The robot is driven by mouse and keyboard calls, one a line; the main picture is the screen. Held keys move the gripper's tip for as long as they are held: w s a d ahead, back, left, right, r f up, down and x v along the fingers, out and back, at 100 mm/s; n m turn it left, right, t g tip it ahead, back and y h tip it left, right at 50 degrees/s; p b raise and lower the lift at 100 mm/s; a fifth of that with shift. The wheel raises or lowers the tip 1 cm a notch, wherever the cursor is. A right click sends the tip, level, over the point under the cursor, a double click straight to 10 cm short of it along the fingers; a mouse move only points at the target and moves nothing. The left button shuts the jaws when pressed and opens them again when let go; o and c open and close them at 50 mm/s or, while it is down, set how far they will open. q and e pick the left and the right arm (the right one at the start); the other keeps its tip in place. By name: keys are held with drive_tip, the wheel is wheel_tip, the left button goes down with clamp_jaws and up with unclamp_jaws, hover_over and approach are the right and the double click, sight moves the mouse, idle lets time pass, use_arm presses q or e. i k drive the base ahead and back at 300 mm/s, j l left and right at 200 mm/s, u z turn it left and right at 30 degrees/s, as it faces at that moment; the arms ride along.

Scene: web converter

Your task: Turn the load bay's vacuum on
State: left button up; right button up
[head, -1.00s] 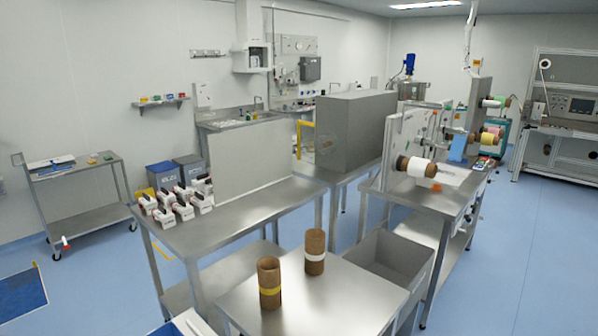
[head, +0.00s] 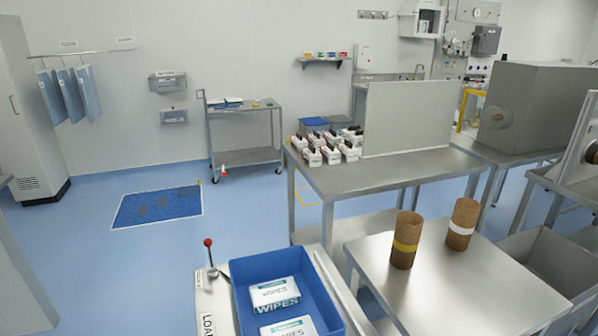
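A white panel (head: 216,308) at the bottom of the head view carries black lettering that starts with "LOA"; the rest is cut off or hidden. A lever with a red ball knob (head: 208,243) stands at its back end, its dark stem upright or nearly so on a grey base. I cannot tell whether it is a vacuum control. A blue bin (head: 243,272) sits right of the lettering and holds white packs marked "WIPES" (head: 275,293). Neither of my grippers is in view.
A steel table (head: 455,285) with two brown cardboard cores stands right of the bin. Behind it is a longer bench (head: 400,172) with several red-and-white items. A cart (head: 245,155) and blue floor mat (head: 158,206) are farther back. Floor at the left is clear.

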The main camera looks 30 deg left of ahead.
sight(207, 242)
drive_tip(key=u, duration=1.65)
drive_tip(key=k+j+z, duration=0.1)
drive_tip(key=j, duration=0.25)
drive_tip(key=k+j+z, duration=0.1)
drive_tip(key=j, duration=0.25)
drive_tip(key=k+j+z, duration=0.1)
drive_tip(key=j, duration=0.25)
drive_tip(key=i+j+z, duration=0.1)
drive_tip(key=j+z, duration=0.3)
drive_tip(key=j, duration=0.25)
drive_tip(key=j+z, duration=0.35)
drive_tip(key=j, duration=0.3)
drive_tip(key=i+j+z, duration=0.3)
drive_tip(key=i+j, duration=0.2)
drive_tip(key=i+j+z, duration=0.3)
drive_tip(key=i+j, duration=0.2)
drive_tip(key=j, duration=0.1)
